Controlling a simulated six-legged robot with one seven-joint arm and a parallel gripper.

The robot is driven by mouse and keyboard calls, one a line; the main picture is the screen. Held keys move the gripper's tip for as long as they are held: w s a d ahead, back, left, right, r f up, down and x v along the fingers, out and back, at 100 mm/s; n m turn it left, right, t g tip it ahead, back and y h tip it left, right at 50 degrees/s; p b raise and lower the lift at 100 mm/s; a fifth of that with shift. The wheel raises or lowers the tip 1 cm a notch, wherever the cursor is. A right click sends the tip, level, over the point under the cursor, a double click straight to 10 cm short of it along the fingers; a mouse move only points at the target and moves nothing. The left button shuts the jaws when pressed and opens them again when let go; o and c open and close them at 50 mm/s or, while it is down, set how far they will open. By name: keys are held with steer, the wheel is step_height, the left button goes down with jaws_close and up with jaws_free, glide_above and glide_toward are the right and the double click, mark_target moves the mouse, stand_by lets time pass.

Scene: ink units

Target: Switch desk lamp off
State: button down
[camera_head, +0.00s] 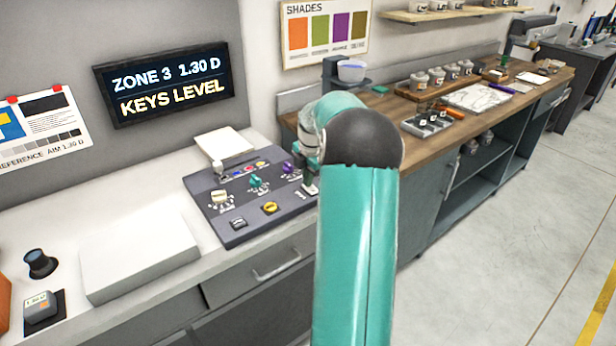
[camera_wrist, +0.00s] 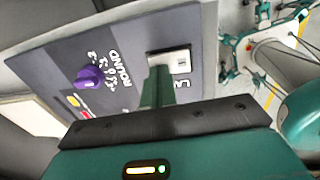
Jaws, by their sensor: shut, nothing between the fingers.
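A dark grey control console (camera_head: 225,225) stands on the white counter, with several coloured knobs and small switches. A pale square switch (camera_wrist: 183,62) sits near the console's edge in the wrist view. My gripper (camera_wrist: 160,68) is shut and empty, its fingertips right at this switch and covering part of it. I cannot tell whether they touch it. A purple knob (camera_wrist: 89,78) stands to the left of the fingers; it also shows in the head view (camera_head: 288,168). My arm hides the console's right edge in the head view. No desk lamp can be made out.
A lit sign (camera_head: 170,84) reads "ZONE 3 1.30 D" and "KEYS LEVEL". A wooden bench (camera_head: 490,115) with jars and a tray is at right. Floor (camera_head: 530,215) beside it is clear.

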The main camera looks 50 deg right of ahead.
steer(key=shift+w+f, duration=0.1)
steer(key=shift+f, duration=0.15)
steer(key=shift+s+a+r, duration=0.15)
steer(key=shift+s, duration=0.7)
steer(key=shift+w+r, duration=0.1)
